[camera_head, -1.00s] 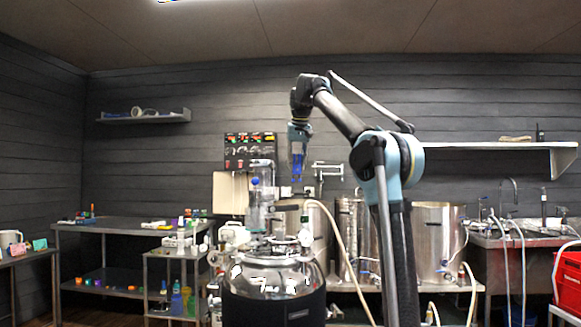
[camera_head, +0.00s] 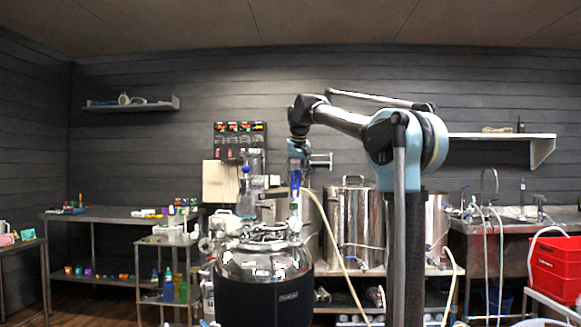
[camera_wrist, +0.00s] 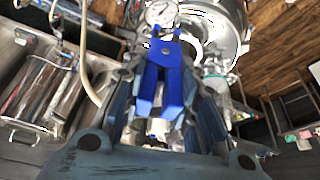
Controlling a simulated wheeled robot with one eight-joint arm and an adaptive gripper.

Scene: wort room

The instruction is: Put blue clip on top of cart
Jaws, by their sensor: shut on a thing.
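My gripper is well to the right of this cart. I cannot tell whether this is the task's cart.
The round steel vessel (camera_head: 262,262) in a black jacket stands in front, with glassware and a gauge (camera_wrist: 160,13) on top. Steel pots (camera_head: 350,215) and hoses are behind my arm. A long steel table (camera_head: 100,216) is at left, red crates (camera_head: 555,265) at right.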

